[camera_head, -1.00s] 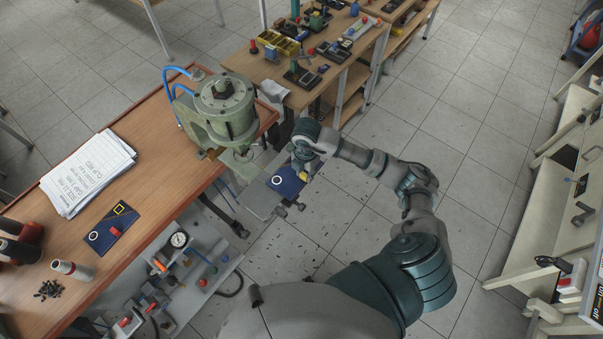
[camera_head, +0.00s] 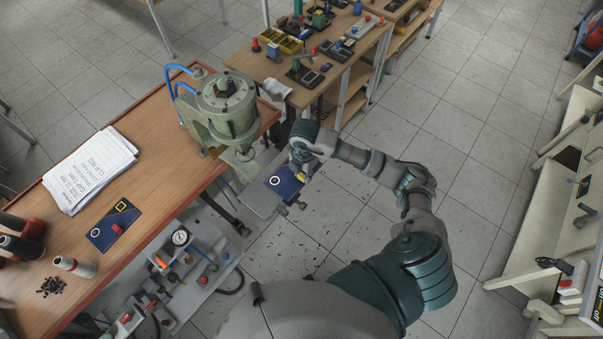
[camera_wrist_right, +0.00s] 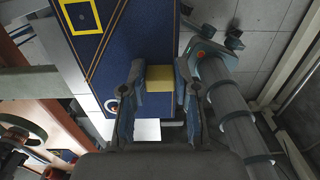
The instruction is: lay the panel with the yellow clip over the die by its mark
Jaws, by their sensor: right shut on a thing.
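The dark blue panel (camera_head: 287,184) with the yellow clip (camera_wrist_right: 160,78) is held out at the front of the green press (camera_head: 222,112). My right gripper (camera_wrist_right: 160,84) is shut on the yellow clip, one finger on each side. The panel's white ring (camera_head: 275,181) shows in the head view. In the wrist view a yellow square (camera_wrist_right: 82,16) shows at the panel's far left. A grey metal plate (camera_head: 256,200) shows beside and partly under the panel; I cannot tell whether they touch. The die and its mark are not clearly visible. My left gripper is out of view.
A gauge and valves (camera_head: 181,238) sit below the bench edge. A parts table (camera_head: 292,92) stands behind. Floor to the right is open.

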